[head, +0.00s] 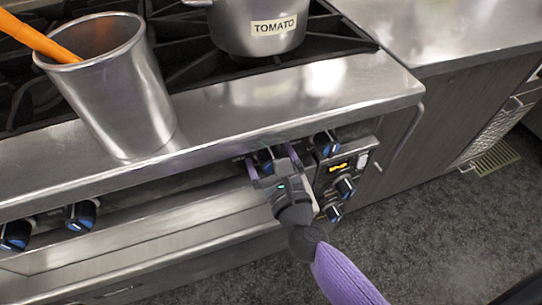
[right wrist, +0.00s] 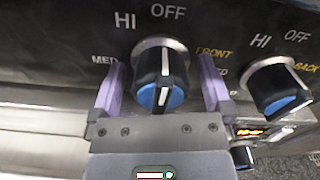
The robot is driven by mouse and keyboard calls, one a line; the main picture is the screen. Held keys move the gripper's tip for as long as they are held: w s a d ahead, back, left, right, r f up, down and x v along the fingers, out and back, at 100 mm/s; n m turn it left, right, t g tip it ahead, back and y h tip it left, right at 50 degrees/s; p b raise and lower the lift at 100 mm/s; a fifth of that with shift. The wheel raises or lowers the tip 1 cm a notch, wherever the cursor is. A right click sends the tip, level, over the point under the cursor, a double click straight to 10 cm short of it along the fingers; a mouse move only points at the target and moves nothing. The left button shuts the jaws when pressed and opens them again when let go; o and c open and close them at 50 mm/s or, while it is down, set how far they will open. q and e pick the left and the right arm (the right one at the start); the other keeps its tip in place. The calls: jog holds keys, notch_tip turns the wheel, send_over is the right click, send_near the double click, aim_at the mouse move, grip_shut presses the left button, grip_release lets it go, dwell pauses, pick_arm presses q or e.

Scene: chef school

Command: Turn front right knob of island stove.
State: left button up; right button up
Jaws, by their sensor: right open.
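The front right knob, black and blue with a white pointer line, sits on the stove's front panel. In the right wrist view the knob (right wrist: 160,82) is beside the yellow "FRONT" label, with its pointer roughly upright, toward "OFF". My right gripper (head: 272,160) is at the panel in the head view. In the right wrist view its purple fingers (right wrist: 162,88) stand open on either side of the knob, with a visible gap on each side. In the head view the gripper partly hides this knob. My left gripper is not in view.
The "BACK" knob (right wrist: 278,88) is close to the right finger. A small orange display (head: 340,167) and lower knobs (head: 345,187) lie to the right. A steel container (head: 115,95) stands on the ledge above; a "TOMATO" pot (head: 258,28) is on the burners.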

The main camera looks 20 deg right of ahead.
jog(key=c, duration=1.3)
jog(key=shift+o, duration=0.2)
